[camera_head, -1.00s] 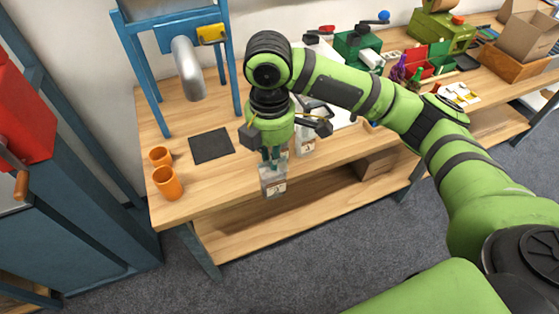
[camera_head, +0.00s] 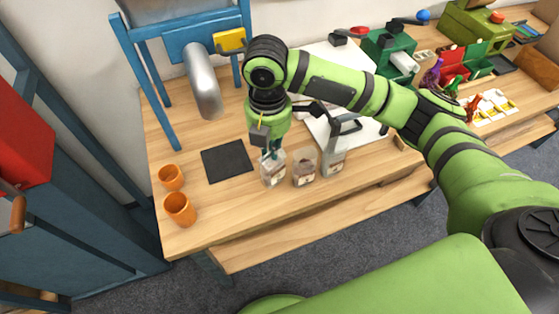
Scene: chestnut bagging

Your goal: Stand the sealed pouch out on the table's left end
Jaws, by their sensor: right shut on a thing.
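My right gripper (camera_head: 272,153) points down and is shut on the top of a clear pouch (camera_head: 273,172) with a pale label. The pouch hangs upright over the front part of the wooden table (camera_head: 225,215), just right of the dark square mat (camera_head: 227,161). Whether its bottom touches the table I cannot tell. Two similar pouches stand to its right, one with brown contents (camera_head: 304,168) and one at the end of the row (camera_head: 333,162). My left gripper is not in view.
Two orange cups (camera_head: 180,210) stand at the table's left end. A blue frame (camera_head: 152,90) with a metal spout (camera_head: 203,92) stands behind the mat. Bare wood lies between cups, mat and pouches. Green machines (camera_head: 388,48) and coloured items stand at the right.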

